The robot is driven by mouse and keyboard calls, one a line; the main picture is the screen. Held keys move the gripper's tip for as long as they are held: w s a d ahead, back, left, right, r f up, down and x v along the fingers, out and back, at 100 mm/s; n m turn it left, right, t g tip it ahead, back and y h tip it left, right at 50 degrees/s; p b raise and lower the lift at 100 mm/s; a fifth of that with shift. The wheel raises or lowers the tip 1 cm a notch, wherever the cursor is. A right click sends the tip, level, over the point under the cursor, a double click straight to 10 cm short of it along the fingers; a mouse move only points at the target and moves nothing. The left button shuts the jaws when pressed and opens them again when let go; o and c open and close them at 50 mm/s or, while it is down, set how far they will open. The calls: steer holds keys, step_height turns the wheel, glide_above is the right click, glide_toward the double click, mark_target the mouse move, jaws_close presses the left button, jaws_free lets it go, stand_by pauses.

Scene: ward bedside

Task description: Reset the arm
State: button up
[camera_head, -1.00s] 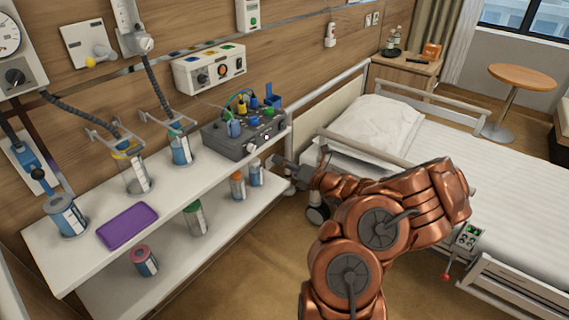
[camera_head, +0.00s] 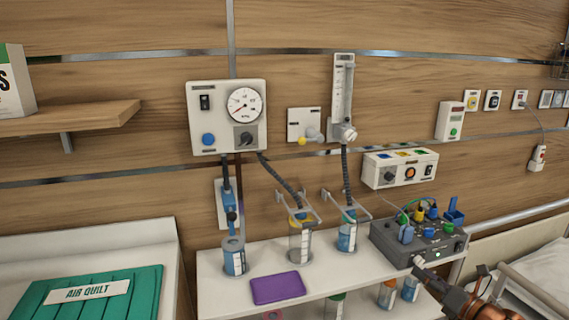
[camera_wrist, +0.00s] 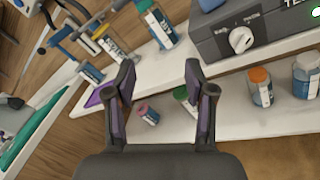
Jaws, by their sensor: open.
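My copper arm shows at the bottom right of the head view, with my gripper (camera_head: 428,272) partly in view in front of the grey device with coloured connectors (camera_head: 418,238). In the wrist view my gripper (camera_wrist: 160,80) has its two dark fingers spread apart, with nothing between them held. Beyond the fingers are the white two-level shelf (camera_wrist: 185,104) and small bottles on it. My gripper appears to be near the shelf's right end and touches nothing that I can make out.
Suction jars (camera_head: 300,243) and a purple tray (camera_head: 278,288) stand on the upper shelf. Lower bottles (camera_head: 387,294) sit below it. A green air quilt (camera_head: 95,300) lies at left. The bed (camera_head: 520,258) with its rail is at right.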

steer(key=s+a+r+n+g+y, duration=0.2)
steer(key=a+r+n+g+y, duration=0.15)
steer(key=a+n, duration=0.45)
steer(key=s+a+r+n+g+y, duration=0.15)
steer(key=a+r+n+g, duration=0.3)
steer(key=a, duration=0.65)
steer(key=s+a+r+n+g+p, duration=0.1)
steer(key=s+a+n+g, duration=0.5)
steer(key=s+a+n, duration=0.45)
steer(key=s+a+f+n+g+h, duration=0.1)
steer(key=s+a+n+g+h, duration=0.15)
steer(key=s, duration=0.35)
steer(key=s+a+f+n+g+h, duration=0.1)
steer(key=s+a+n+g+h, duration=0.1)
steer(key=s+n+h, duration=0.3)
steer(key=s+d+n+h+p, duration=0.1)
steer(key=s+d+n+h, duration=0.4)
steer(key=s+d, duration=0.6)
steer(key=shift+s+d+f+n, duration=0.15)
steer(key=shift+s+n, duration=0.7)
steer(key=shift+s, duration=0.15)
steer(key=shift+h, duration=0.25)
